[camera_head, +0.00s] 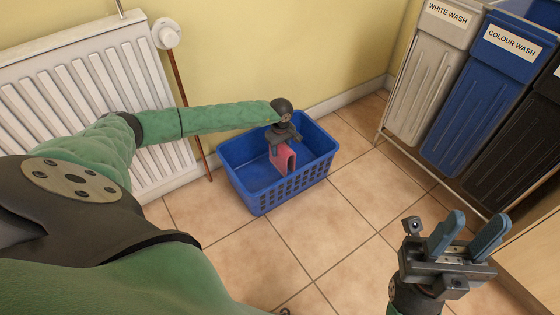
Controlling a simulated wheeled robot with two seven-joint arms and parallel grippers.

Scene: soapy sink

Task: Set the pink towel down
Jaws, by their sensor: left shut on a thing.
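The pink towel (284,163) hangs folded from my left gripper (283,145), over the inside of a blue basket (262,202) on the tiled floor. The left gripper is shut on the towel, and its fingertips are mostly hidden by the wrist and cloth. I cannot tell whether the towel's lower edge touches the basket floor. My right gripper (465,232) is at the lower right, away from the basket, with its two blue fingers apart and nothing between them.
A white radiator (75,90) is on the wall at the left. At the upper right stand a white bin labelled WHITE WASH (428,80), a blue bin labelled COLOUR WASH (488,95) and a black bin (520,140) in a metal frame. Floor tiles (335,225) between are clear.

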